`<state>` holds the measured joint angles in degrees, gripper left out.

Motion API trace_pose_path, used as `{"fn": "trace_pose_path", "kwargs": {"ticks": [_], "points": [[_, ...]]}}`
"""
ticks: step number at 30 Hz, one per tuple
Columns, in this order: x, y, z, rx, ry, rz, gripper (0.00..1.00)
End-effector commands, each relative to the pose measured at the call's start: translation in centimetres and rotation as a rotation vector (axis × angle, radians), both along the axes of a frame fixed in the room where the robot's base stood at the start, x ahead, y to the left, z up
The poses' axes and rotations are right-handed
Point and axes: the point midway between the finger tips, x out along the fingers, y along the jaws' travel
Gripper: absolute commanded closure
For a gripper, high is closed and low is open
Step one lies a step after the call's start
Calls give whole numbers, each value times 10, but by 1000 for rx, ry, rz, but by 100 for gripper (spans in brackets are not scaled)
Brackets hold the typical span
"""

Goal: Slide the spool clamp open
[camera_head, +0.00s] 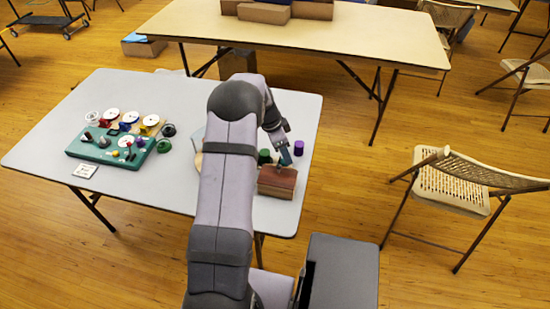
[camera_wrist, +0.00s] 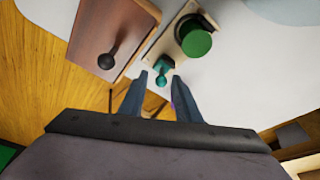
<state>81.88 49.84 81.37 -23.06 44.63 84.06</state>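The spool clamp (camera_wrist: 158,40) is a narrow wooden base in the wrist view, with a green spool (camera_wrist: 196,42) standing on a dark block. A small teal knob (camera_wrist: 162,68) sits at its near end. My gripper (camera_wrist: 159,82) has its two blue fingers apart, one on each side of the knob; I cannot tell whether either touches it. In the head view my gripper (camera_head: 285,160) is low over the right of the table, beside the green spool (camera_head: 264,156). My arm hides much of the clamp there.
A red-brown wooden box (camera_head: 277,180) with a dark knob (camera_wrist: 108,59) is close beside the clamp. A purple spool (camera_head: 298,148) stands to the right. A green board (camera_head: 110,147) with several craft parts is at the left of the grey table (camera_head: 170,105).

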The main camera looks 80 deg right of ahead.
Motion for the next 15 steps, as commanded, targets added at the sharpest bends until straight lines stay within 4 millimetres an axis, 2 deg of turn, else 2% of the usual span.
{"fn": "trace_pose_path", "kwargs": {"ticks": [8, 15], "points": [[1, 0, 5, -1, 0, 0, 70], [1, 0, 24, -1, -1, -1, 70]]}}
